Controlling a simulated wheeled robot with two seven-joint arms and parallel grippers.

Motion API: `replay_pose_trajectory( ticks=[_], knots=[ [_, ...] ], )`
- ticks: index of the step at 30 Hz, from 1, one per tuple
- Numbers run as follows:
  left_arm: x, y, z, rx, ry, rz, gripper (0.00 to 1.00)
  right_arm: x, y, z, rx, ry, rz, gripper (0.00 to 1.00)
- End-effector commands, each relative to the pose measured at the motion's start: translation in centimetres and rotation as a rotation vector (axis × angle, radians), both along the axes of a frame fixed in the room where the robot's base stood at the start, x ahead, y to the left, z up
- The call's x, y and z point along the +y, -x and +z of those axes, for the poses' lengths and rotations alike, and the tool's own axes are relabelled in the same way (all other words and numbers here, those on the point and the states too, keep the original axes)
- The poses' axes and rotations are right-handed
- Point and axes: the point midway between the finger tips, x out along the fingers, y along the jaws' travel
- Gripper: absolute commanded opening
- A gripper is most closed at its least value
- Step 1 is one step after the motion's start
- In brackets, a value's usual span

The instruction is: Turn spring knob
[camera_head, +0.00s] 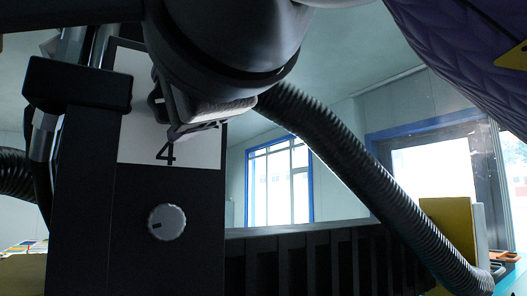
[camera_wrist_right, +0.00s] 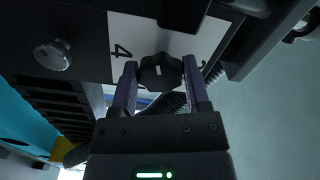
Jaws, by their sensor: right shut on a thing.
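In the right wrist view, a black knob (camera_wrist_right: 160,70) with a short white mark sits on the white plate (camera_wrist_right: 209,43) beside a printed "4". My right gripper (camera_wrist_right: 160,76) is shut on this black knob, with one finger on each side. In the head view, my right gripper (camera_head: 188,122) comes from above in front of the white plate (camera_head: 135,138), and hides the black knob. A round silver knob (camera_head: 167,222) with a dark mark sits lower on the black panel (camera_head: 195,265); it also shows in the wrist view (camera_wrist_right: 52,55). My left gripper is not in view.
A black block (camera_head: 78,85) juts out at the panel's upper left. A ribbed black hose (camera_head: 350,165) runs down to the right, near a yellow board (camera_head: 448,232). A row of dark slots (camera_head: 320,250) stretches right of the panel.

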Motion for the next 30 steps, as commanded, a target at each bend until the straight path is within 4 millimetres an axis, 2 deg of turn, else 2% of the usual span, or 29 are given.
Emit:
replay_pose_trajectory(
  ticks=[30],
  knots=[
    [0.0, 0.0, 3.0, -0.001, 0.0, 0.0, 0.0, -0.2, -0.2, -0.4, -0.523, 0.787, 0.002, 0.01]
  ],
)
